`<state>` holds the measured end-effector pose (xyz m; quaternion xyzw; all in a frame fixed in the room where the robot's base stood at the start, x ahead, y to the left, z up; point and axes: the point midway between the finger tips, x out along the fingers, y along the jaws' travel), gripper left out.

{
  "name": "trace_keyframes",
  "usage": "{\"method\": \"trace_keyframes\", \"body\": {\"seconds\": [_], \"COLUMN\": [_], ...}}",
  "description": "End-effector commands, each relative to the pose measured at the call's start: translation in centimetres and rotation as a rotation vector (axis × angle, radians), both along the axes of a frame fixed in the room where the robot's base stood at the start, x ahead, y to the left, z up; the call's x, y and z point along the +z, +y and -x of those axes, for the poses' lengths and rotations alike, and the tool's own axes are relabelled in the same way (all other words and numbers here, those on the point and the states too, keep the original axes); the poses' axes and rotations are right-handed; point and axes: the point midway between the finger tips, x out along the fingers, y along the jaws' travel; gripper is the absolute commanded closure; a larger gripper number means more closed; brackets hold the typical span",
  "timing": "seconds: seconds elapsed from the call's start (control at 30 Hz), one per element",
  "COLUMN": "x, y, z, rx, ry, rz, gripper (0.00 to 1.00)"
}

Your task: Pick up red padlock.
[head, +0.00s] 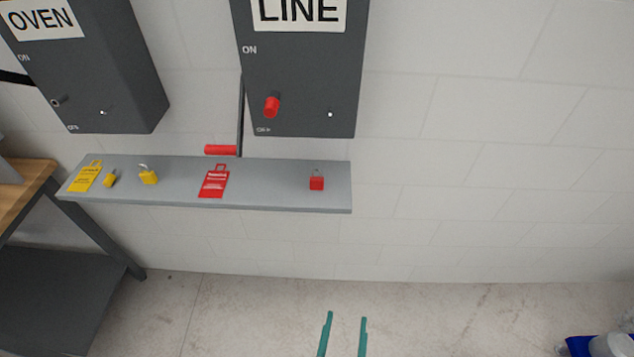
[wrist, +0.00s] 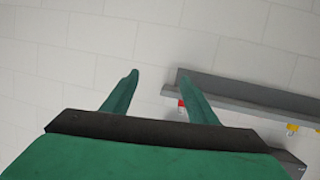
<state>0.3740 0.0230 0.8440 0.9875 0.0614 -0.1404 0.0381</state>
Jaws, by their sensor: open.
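The red padlock (head: 316,183) sits on the right part of a grey wall shelf, its shackle upward. In the wrist view a small red piece (wrist: 182,103), likely the padlock, shows at the shelf, partly hidden by the right finger. My gripper (head: 346,316) is at the bottom of the head view, in front of and below the shelf, apart from the padlock. Its two green fingers are spread with nothing between them; the gripper also shows in the wrist view (wrist: 158,75).
The grey shelf (head: 270,200) also bears a red tag (head: 214,181), a yellow tag (head: 86,176) and yellow padlocks (head: 148,175). Dark LINE (head: 300,75) and OVEN (head: 100,75) boxes hang above. A table (head: 25,185) stands left; a blue item (head: 580,346) lies bottom right. Wall right of the shelf is bare.

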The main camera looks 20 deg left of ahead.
Motion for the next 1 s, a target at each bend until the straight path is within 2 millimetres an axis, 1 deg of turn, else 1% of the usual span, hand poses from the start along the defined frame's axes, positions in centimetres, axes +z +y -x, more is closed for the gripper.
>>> {"method": "trace_keyframes", "body": {"seconds": [0.03, 0.17, 0.3, 0.47, 0.6, 0.7, 0.8, 0.9, 1.0], "x": [0.5, 1.3, 2.8, 5.1, 7.8, 9.7, 11.5, 12.8, 13.7], "y": [0.6, 1.9, 3.7, 6.2, 8.7, 10.5, 12.2, 13.3, 14.1], "z": [-1.9, -5.9, -9.9, -14.0, -17.1, -18.8, -20.0, -20.7, -21.1], "rx": [0.013, 0.035, 0.055, 0.078, 0.098, 0.113, 0.126, 0.135, 0.141], "ry": [-0.007, 0.006, 0.021, 0.038, 0.057, 0.072, 0.088, 0.100, 0.110], "rz": [0.003, 0.011, 0.014, 0.011, 0.001, -0.009, -0.020, -0.027, -0.033], "gripper": [0.47, 0.47, 0.47, 0.47, 0.47, 0.47, 0.47, 0.47, 0.47]}}
